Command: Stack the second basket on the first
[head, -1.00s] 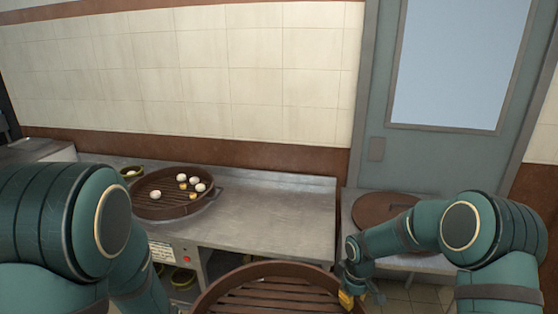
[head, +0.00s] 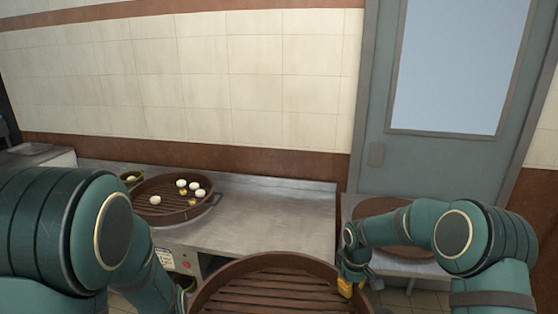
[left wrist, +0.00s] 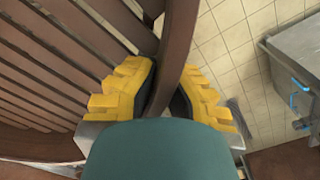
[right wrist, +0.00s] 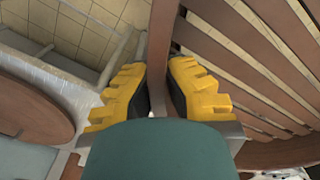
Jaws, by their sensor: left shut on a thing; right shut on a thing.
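A round brown slatted basket (head: 270,288) is held level in front of me, low in the head view, with no food visible on its slats. My right gripper (head: 350,284) is shut on its right rim; the right wrist view shows the rim between the yellow fingers (right wrist: 158,88). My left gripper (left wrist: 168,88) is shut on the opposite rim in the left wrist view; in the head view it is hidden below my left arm. Another round basket (head: 172,216) stands on the steel counter at the left, with several white and yellowish pieces on its slats. The two baskets are apart.
The steel counter (head: 270,207) is clear to the right of the standing basket. A lower table at the right bears a round brown thing (head: 378,207), partly behind my right arm. A tiled wall is behind.

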